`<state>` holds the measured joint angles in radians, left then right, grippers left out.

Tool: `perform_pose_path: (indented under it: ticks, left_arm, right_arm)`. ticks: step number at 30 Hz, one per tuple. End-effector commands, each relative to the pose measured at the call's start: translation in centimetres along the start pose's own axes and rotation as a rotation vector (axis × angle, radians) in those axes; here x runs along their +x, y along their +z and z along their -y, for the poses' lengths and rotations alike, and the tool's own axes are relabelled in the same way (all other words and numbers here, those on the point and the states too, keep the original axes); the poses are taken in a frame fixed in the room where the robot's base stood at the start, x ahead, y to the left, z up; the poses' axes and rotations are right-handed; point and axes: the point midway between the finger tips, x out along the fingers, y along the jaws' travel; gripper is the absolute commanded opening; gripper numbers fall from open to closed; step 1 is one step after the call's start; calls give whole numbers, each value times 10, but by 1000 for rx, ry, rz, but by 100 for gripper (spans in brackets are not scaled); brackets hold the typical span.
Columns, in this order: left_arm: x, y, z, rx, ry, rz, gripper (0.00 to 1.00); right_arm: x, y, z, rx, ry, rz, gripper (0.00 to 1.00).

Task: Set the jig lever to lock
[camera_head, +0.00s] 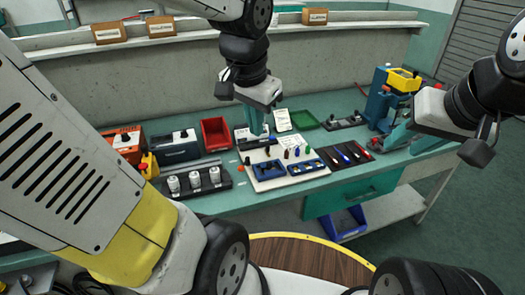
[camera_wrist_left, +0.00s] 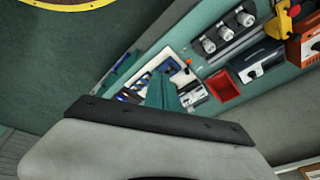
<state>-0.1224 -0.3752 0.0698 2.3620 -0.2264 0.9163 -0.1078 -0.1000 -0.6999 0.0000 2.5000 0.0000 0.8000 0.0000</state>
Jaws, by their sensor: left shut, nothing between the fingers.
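I cannot make out the jig lever for certain. A dark block (camera_head: 241,134) at the back edge of the white board may be the jig; my fingers partly cover the area beside it. My left gripper (camera_head: 258,130) points down over the back of the white board (camera_head: 262,186). Its teal fingers are together with nothing between them, and they also show in the left wrist view (camera_wrist_left: 161,92). I cannot tell whether they touch anything. My right gripper (camera_head: 393,143) is at the right, near the blue and yellow press; its finger gap is not clear.
Blue trays (camera_head: 307,167) and coloured pegs sit on the white board. A red bin (camera_head: 215,133), a black rack of white cylinders (camera_head: 196,183) and an orange box (camera_head: 123,140) are left. Dark trays (camera_head: 343,155) and the press (camera_head: 380,105) are right.

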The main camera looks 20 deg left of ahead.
Motion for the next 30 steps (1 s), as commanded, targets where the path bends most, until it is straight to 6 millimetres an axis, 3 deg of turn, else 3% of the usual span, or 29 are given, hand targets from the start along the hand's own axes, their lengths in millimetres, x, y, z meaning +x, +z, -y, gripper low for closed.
perform_pose_path:
  ticks: [14,24,30]
  left_arm:
    - [91,-53,18,600,-115,428,0]
    - [173,-91,13,1008,-151,665,0]
    - [208,-103,6,1159,-161,743,0]
  right_arm:
    - [0,0,0,0,0,0,36]
    - [0,0,0,0,0,0,36]
    - [0,0,0,0,0,0,36]
